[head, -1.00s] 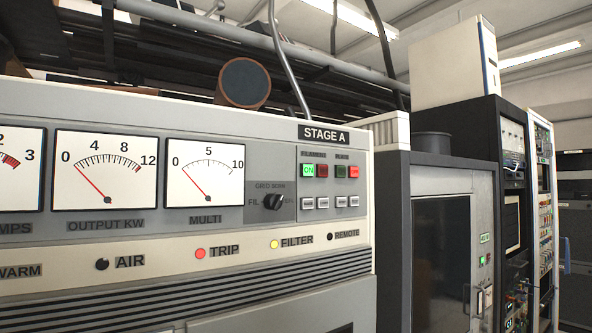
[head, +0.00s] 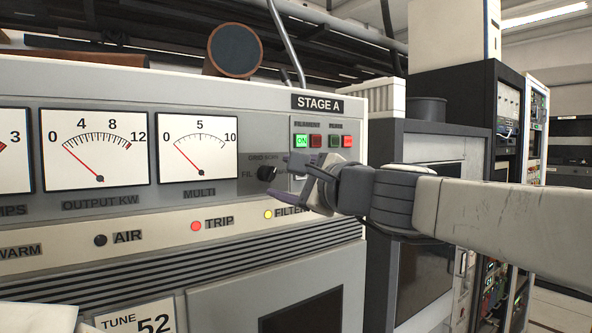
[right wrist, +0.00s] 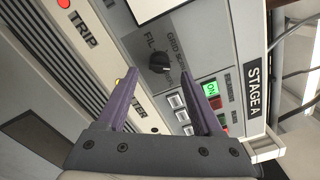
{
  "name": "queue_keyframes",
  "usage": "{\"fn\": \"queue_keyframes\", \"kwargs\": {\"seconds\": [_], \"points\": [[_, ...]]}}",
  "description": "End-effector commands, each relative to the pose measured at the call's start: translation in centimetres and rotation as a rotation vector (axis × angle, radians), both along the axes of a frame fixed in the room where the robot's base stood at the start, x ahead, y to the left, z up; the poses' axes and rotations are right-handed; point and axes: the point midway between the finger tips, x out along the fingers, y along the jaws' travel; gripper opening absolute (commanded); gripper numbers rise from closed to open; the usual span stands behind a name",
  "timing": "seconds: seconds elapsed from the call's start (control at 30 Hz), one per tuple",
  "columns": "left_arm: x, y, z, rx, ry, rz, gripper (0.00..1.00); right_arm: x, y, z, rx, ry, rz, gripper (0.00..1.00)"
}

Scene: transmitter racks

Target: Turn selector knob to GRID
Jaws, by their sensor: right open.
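The black selector knob (head: 267,173) is on the grey STAGE A panel, right of the MULTI meter. FIL is printed to its left and GRID above it. In the right wrist view the knob (right wrist: 159,62) shows just beyond and between the fingertips. I cannot tell surely which label its pointer faces. My right gripper (head: 279,184) is open in front of the panel, just right of the knob, and its purple fingers (right wrist: 160,76) are apart and empty. I cannot tell whether a fingertip touches the panel. My left gripper is not in view.
Lit FILAMENT and PLATE indicators (head: 301,141) sit above and right of the knob, with small push buttons (right wrist: 182,115) close to the fingers. Meters (head: 198,146) are at left. A dark grey cabinet (head: 431,140) stands right of the panel.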

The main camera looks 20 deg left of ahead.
Motion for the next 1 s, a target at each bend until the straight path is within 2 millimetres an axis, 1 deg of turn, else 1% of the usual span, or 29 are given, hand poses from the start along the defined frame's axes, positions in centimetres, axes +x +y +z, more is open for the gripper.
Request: {"fn": "queue_keyframes", "kwargs": {"seconds": [0.03,0.1,0.23,0.4,0.6,0.63,0.67,0.7,0.77,0.8,1.0], "points": [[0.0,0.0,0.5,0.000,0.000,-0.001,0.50,0.6,0.8,0.1,-0.001,0.002,0.002,0.68],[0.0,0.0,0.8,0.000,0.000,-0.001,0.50,1.2,1.7,0.1,-0.001,0.002,0.002,0.68],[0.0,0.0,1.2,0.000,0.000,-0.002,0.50,2.1,2.7,0.1,-0.002,0.000,0.001,0.68],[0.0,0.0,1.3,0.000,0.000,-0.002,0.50,2.5,3.3,0.0,-0.001,0.000,0.001,0.68],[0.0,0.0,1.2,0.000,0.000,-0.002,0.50,2.5,3.3,0.0,-0.002,-0.001,0.001,0.68],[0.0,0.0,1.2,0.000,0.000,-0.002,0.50,2.5,3.3,0.0,-0.002,-0.001,0.001,0.64],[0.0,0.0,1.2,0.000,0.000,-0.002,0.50,2.5,3.3,0.0,-0.002,-0.001,0.001,0.53],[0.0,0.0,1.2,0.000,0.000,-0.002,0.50,2.5,3.3,0.0,-0.002,-0.001,0.001,0.37],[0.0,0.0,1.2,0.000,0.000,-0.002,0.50,2.5,3.2,0.0,-0.002,-0.001,0.001,0.14],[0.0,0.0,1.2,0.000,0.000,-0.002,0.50,2.5,3.2,0.0,-0.002,-0.001,0.001,0.00],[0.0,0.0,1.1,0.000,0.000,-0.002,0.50,2.5,3.2,-0.1,-0.005,-0.005,0.000,0.00]]}}
